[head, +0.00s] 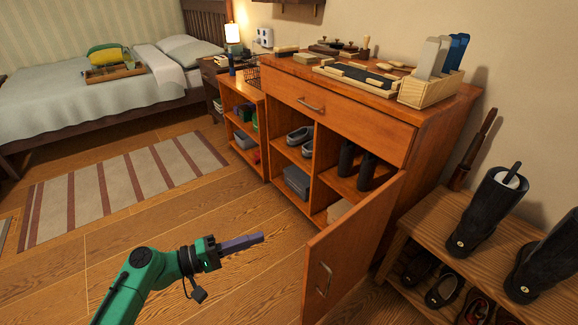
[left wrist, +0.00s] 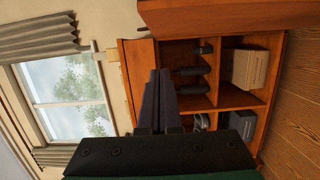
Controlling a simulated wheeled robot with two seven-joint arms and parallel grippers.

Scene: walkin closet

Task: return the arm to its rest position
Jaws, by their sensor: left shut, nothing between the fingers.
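My left arm is green and comes in from the bottom left of the head view. Its gripper (head: 242,243) has dark purple-grey fingers that lie together, shut and empty. It is in the air over the wooden floor, left of the open cabinet door (head: 350,255) and apart from it. In the left wrist view, the shut fingers (left wrist: 160,95) point toward the wooden cabinet (left wrist: 225,45), which appears turned sideways. My right gripper is in neither view.
The cabinet (head: 345,110) has open shelves with shoes (head: 300,135) and dark boots (head: 357,166). A shoe rack (head: 440,215) with tall boots (head: 487,210) stands at the right. A bed (head: 70,100) is at the back left. The floor around the striped rug (head: 120,185) is clear.

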